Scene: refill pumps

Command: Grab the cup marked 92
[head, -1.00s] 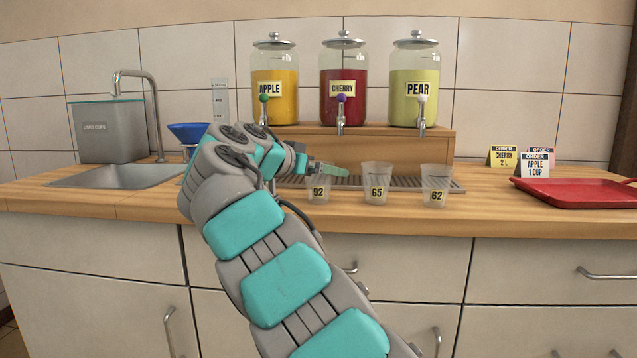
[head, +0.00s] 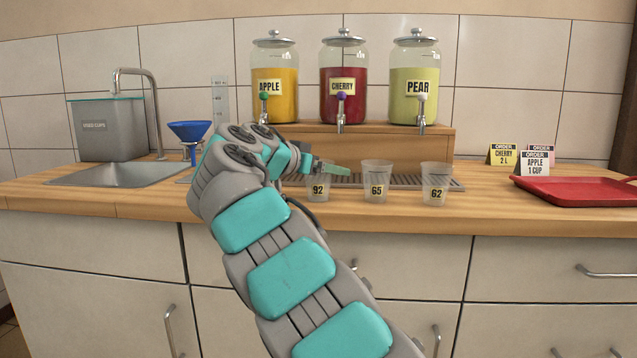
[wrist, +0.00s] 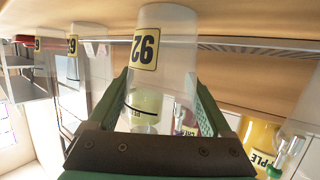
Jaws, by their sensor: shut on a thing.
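The clear cup marked 92 (head: 318,192) stands upright at the front of the wooden counter, at the left of a row of three cups. In the wrist view the cup (wrist: 165,50) sits between the green fingers of my gripper (wrist: 163,105). The gripper is shut on the cup, one finger on each side. In the head view my gripper (head: 328,168) reaches in from the left at the cup's upper part. The 92 label faces the head camera and is uncovered.
Cups marked 65 (head: 377,184) and 62 (head: 435,186) stand to the right. A drip tray (head: 400,181) and the apple (head: 275,90), cherry (head: 343,95) and pear (head: 414,95) dispensers are behind. A red tray (head: 580,193) and order cards (head: 535,162) are far right; a sink (head: 125,175) and blue funnel (head: 189,131) are left.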

